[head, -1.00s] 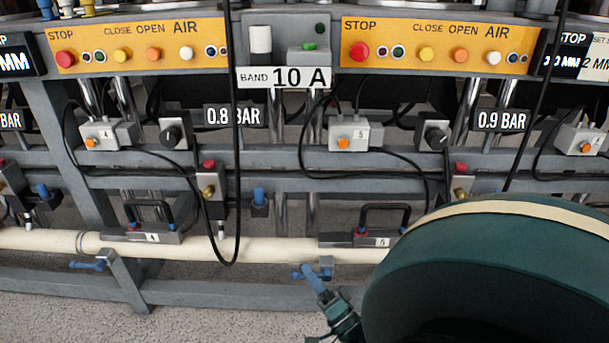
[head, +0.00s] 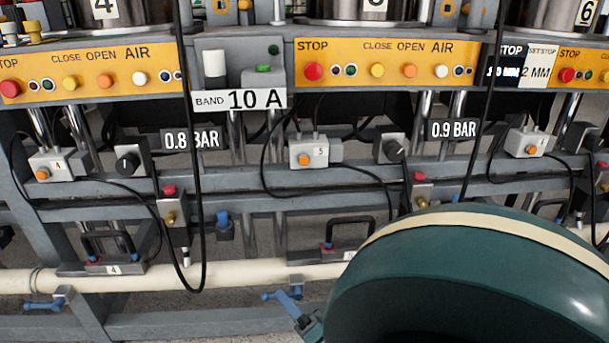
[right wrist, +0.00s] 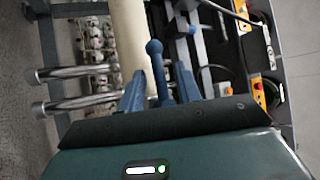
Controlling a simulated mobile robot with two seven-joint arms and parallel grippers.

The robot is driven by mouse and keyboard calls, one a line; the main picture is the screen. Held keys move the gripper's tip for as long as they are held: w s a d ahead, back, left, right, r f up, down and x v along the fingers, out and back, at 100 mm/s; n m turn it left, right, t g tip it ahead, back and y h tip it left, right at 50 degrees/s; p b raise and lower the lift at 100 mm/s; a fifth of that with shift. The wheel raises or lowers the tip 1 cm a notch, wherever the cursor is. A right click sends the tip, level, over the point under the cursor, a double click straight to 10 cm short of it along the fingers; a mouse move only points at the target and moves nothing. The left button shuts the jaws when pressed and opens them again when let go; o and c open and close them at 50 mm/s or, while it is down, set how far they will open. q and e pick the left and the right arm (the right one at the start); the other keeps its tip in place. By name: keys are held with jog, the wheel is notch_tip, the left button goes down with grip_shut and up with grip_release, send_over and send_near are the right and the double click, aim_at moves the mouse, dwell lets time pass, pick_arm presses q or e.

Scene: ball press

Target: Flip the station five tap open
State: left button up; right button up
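The station five tap is a blue lever (head: 270,296) under the cream pipe, below the plate marked 5. Its handle points left, with a rounded end. In the right wrist view the blue lever (right wrist: 155,50) stands between the two blue fingers of my right gripper (right wrist: 160,92). These fingers are apart, one on each side of the lever; I cannot tell whether either touches it. My left gripper is not in view.
The cream pipe (head: 235,273) runs along the front of the grey frame. Another blue tap (head: 48,303) is under station four. Black cables (head: 203,200) hang before the frame. My large green arm link covers the lower right of the head view.

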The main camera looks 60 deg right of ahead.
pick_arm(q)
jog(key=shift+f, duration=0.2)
pick_arm(e)
jog(key=v, duration=1.1)
jog(key=shift+s+f, duration=0.15)
jog(key=shift+s, duration=0.15)
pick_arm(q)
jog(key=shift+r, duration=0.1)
pick_arm(e)
jog(key=shift+a, duration=0.1)
